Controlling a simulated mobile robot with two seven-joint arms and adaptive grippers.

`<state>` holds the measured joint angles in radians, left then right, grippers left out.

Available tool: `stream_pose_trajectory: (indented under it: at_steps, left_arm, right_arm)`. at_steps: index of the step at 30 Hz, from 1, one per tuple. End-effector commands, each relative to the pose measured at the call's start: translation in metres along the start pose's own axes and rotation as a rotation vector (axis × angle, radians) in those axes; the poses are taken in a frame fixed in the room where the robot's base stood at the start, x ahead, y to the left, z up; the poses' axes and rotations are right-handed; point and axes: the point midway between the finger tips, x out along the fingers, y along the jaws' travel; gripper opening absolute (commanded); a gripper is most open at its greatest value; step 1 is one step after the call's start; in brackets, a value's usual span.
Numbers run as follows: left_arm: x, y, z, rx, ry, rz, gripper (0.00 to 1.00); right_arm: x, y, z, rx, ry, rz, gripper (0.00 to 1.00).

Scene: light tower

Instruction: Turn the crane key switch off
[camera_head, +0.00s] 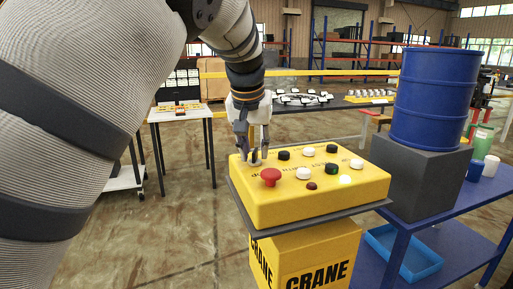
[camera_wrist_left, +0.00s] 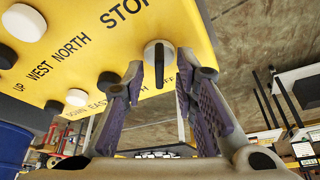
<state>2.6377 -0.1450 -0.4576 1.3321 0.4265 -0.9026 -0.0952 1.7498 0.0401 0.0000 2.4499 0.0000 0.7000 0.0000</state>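The yellow crane control panel (camera_head: 312,205) sits on a yellow pedestal marked CRANE. Its key switch (camera_head: 255,161) is at the panel's left corner, partly hidden by my left gripper (camera_head: 253,156). In the left wrist view the key switch (camera_wrist_left: 158,53) is a pale round disc with a dark upright key in it, near an OFF label. My left gripper (camera_wrist_left: 161,70) is open, with one finger on each side of the key. I cannot tell whether a fingertip touches it. My right gripper is not in view.
A red mushroom button (camera_head: 270,176) stands close to the gripper, with several black and white buttons further along the panel. A blue drum (camera_head: 430,98) on a grey block (camera_head: 416,180) is to the right. A small table (camera_head: 180,112) stands behind on the left.

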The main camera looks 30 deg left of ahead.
Motion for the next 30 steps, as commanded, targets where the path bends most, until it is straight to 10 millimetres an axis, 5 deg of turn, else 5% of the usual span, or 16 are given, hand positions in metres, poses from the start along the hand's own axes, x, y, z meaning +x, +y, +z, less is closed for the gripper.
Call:
stream_pose_trajectory:
  at_steps: [7,11,30]
  left_arm:
    - [0.0013,0.0,0.0,0.0,0.0,0.0,0.24]
    - [0.0012,0.0,0.0001,0.0,0.0,0.0,0.0]
    - [0.0014,0.001,0.0001,-0.156,-0.001,-0.066,0.0]
  right_arm:
    - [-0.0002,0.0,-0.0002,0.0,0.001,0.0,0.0]
    - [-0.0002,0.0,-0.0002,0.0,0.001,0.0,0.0]
    - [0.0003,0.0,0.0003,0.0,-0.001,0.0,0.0]
